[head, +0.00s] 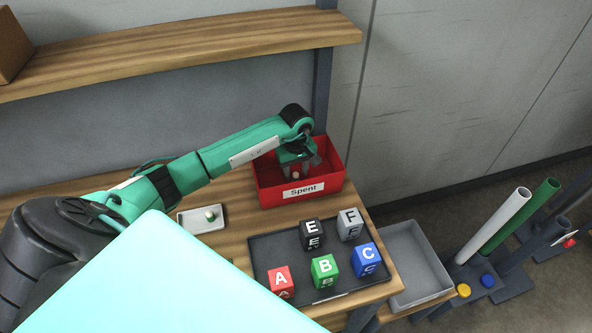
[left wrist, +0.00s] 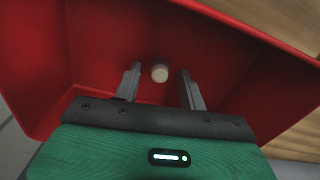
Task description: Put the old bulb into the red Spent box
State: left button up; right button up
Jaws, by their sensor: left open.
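The red Spent box (head: 303,190) stands at the back right of the wooden table. My left gripper (head: 301,169) points down inside it. In the left wrist view, my left gripper's fingers (left wrist: 160,69) are spread apart, and a small pale round bulb (left wrist: 159,74) shows between them against the red box floor (left wrist: 215,62), with a gap on both sides. The bulb also shows in the head view (head: 295,175) just under the gripper. Whether it rests on the floor is hard to tell. My right gripper is not in view.
A small white tray (head: 190,222) with another pale, green-marked bulb (head: 209,214) lies left of the box. A dark tray (head: 265,250) with several lettered cubes sits in front. A grey bin (head: 410,240) and upright tubes (head: 500,225) stand right. A wooden shelf (head: 190,50) hangs behind.

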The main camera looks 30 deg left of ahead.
aim_at(296, 173)
pick_arm(q)
notch_tip(296, 173, up, 12)
jog(key=b, duration=0.4)
jog(key=shift+r, duration=0.15)
dwell(0.4)
